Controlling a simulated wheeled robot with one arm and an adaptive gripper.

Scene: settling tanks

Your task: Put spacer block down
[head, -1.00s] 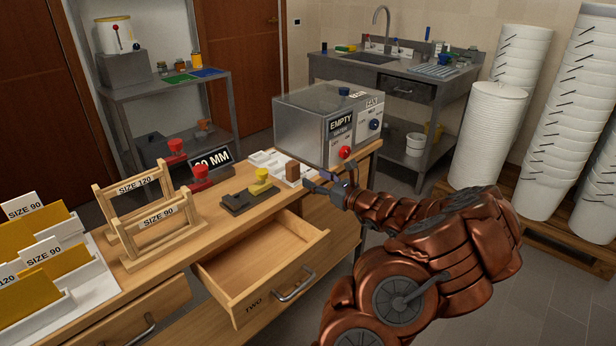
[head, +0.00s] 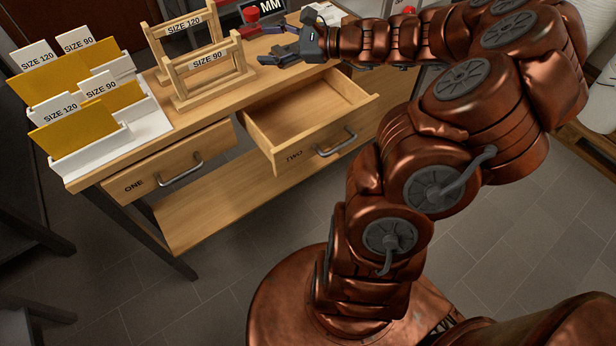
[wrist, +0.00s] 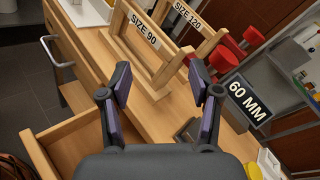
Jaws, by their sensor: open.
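The spacer block cannot be made out in either current view. My gripper (head: 268,45) reaches left over the bench in the head view, near the wooden SIZE 90 frame (head: 210,75). In the wrist view my gripper (wrist: 160,85) has its two fingers spread apart with nothing between them. Bench top and the foot of the SIZE 90 frame (wrist: 150,50) show beyond the fingers. A 60 MM sign (wrist: 247,100) stands to the right there.
Drawer TWO (head: 310,110) is pulled out and looks empty. Drawer ONE (head: 165,175) is at the left. A white rack (head: 85,150) holds yellow and white cards. Red-topped tools (wrist: 222,62) stand near the sign. A SIZE 120 frame (head: 185,30) stands behind the SIZE 90 one.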

